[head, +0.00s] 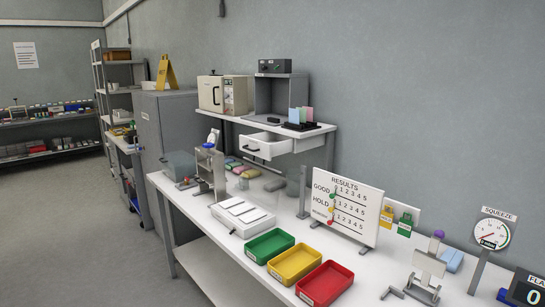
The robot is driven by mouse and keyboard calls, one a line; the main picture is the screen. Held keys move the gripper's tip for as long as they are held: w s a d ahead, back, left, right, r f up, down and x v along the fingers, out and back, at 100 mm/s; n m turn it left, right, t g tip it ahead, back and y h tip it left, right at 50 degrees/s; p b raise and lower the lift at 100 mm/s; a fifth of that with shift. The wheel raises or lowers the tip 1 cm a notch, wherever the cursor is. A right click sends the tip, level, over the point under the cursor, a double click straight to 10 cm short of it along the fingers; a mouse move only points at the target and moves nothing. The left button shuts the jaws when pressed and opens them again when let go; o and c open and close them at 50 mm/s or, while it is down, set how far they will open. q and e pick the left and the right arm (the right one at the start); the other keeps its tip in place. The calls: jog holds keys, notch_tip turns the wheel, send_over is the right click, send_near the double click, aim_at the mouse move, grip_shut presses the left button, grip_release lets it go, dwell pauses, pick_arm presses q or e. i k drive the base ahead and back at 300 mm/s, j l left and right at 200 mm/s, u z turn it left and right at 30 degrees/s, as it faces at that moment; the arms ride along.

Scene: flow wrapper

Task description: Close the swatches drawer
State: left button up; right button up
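A white drawer (270,148) with a dark handle stands pulled out under the raised white shelf (235,118), above the back of the workbench. Its open top and part of its inside show. I take it for the swatches drawer, but any label on its front is too small to read. Coloured swatch-like cards (300,115) stand in a dark holder on the shelf above it. Neither of my grippers shows in the head view.
The white workbench (195,212) carries green (269,246), yellow (295,263) and red (325,284) trays along its front. A results board (346,209) stands right of the drawer, and a metal stand (209,172) with a bottle stands left of it. Grey floor lies open at left.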

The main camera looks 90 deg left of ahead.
aim_at(267, 145)
jog(key=l+u, duration=0.1)
jog(key=u, duration=1.7)
